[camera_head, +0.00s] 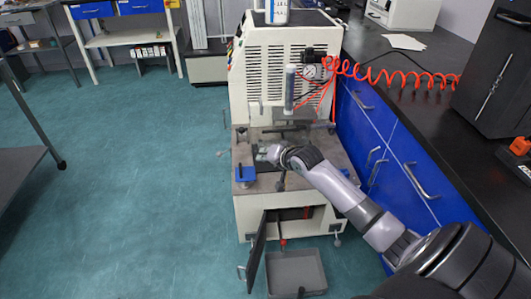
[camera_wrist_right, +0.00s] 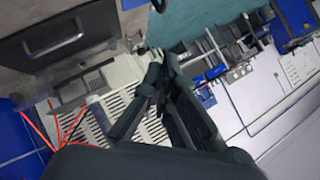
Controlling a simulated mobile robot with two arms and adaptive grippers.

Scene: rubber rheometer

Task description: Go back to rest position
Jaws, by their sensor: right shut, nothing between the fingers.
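My right arm reaches in from the lower right in the head view. Its gripper (camera_head: 268,153) is over the work surface of the white rheometer (camera_head: 252,70), in front of the upright cylinder (camera_head: 289,88). In the right wrist view the dark fingers (camera_wrist_right: 162,68) come together at the tips, with nothing seen between them. The machine's vented panel (camera_wrist_right: 150,128) shows tilted behind them. My left gripper is in neither view.
A small blue block (camera_head: 245,174) sits on the machine's front left. Below, a cabinet door (camera_head: 257,252) stands open beside a grey tray (camera_head: 297,268). A red coiled hose (camera_head: 400,76) runs to the right above the black counter (camera_head: 425,120). Green floor at left is clear.

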